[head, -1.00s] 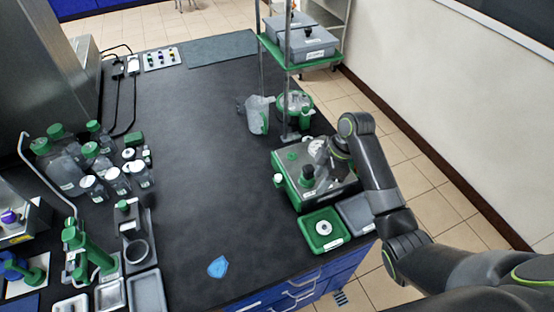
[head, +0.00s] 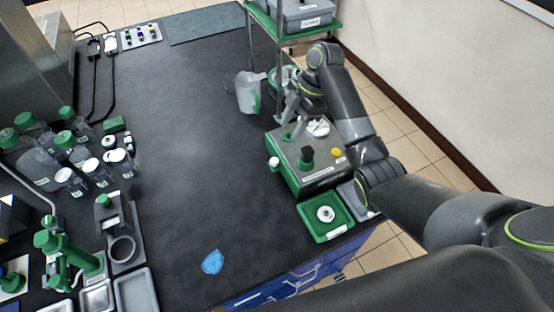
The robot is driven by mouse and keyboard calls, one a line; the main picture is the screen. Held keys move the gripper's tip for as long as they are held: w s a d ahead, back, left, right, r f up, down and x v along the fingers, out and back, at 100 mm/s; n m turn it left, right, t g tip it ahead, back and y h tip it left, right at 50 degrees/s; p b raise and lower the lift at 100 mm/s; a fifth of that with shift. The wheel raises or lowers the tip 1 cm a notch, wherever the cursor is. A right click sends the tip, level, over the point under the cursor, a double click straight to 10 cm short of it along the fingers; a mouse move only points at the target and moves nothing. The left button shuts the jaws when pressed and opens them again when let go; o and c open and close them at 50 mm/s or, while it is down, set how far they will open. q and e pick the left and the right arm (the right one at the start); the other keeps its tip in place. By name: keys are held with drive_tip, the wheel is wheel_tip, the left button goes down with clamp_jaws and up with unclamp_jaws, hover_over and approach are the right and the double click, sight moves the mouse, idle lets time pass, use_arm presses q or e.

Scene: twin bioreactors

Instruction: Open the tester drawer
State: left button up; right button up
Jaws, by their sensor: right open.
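The tester (head: 318,176) is a green and grey box near the right edge of the black bench. No drawer stands visibly pulled out. My right gripper (head: 298,122) is open and empty, pointing down over the back part of the tester, and hides some of it. I cannot tell whether it touches the tester. My left gripper is not in view.
A green tray (head: 312,228) with a white ring and a grey tray stand in front of the tester. A clear jug (head: 248,92) and a shelf post (head: 279,60) are behind it. Bottles (head: 60,165) crowd the left. The bench middle is clear, except for a blue patch (head: 212,262).

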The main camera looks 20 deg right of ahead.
drive_tip(key=b, duration=0.4)
approach(275, 160)
drive_tip(key=x, duration=0.2)
drive_tip(key=shift+f, duration=0.3)
drive_tip(key=x, duration=0.4)
drive_tip(key=shift+a+f+p, duration=0.2)
drive_tip(key=shift+a+p, duration=0.05)
drive_tip(key=shift+p, duration=0.1)
drive_tip(key=shift+a+f, duration=0.1)
drive_tip(key=shift+f, duration=0.35)
clamp_jaws()
